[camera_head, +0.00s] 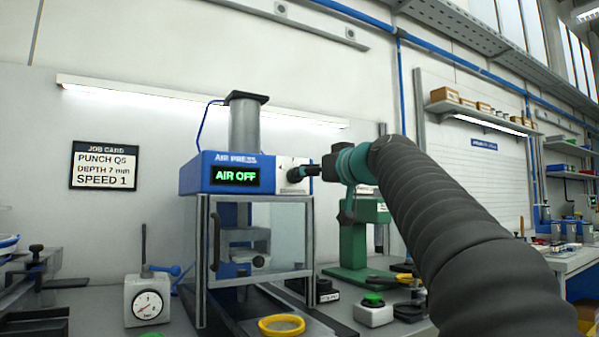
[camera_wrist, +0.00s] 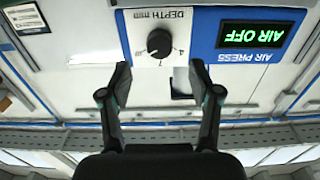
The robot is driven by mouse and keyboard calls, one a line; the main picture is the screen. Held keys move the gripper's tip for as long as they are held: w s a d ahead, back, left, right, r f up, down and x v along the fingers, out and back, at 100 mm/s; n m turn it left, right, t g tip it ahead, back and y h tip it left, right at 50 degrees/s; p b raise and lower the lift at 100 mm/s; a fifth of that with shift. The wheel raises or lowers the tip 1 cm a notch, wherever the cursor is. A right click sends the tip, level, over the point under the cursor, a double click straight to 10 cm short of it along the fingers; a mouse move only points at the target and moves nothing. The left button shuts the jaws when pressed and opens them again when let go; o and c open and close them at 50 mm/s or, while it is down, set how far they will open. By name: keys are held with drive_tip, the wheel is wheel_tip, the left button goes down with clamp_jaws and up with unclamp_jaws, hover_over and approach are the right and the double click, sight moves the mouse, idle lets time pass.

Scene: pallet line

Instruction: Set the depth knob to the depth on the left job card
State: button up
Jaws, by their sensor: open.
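The job card (camera_head: 104,166) on the wall at left reads PUNCH Q5, DEPTH 7 mm, SPEED 1. The black depth knob (camera_wrist: 160,43) is on a white plate marked DEPTH mm (camera_wrist: 157,16) on the front of the blue air press (camera_head: 205,175). The wrist view is upside down; a 4 and a 7 show by the knob, but its pointer setting is too small to tell. My gripper (camera_wrist: 160,72) is open, its fingers either side of the knob in the wrist view and apart from it.
The press display (camera_head: 235,176) reads AIR OFF. Below it is a clear guard with a black handle (camera_head: 215,241). A green machine (camera_head: 352,245) stands behind my arm.

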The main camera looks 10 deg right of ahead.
drive_tip(key=p+x, duration=0.1)
drive_tip(key=x, duration=0.5)
drive_tip(key=shift+w+p, duration=0.2)
drive_tip(key=shift+p, duration=0.1)
drive_tip(key=c, duration=1.1)
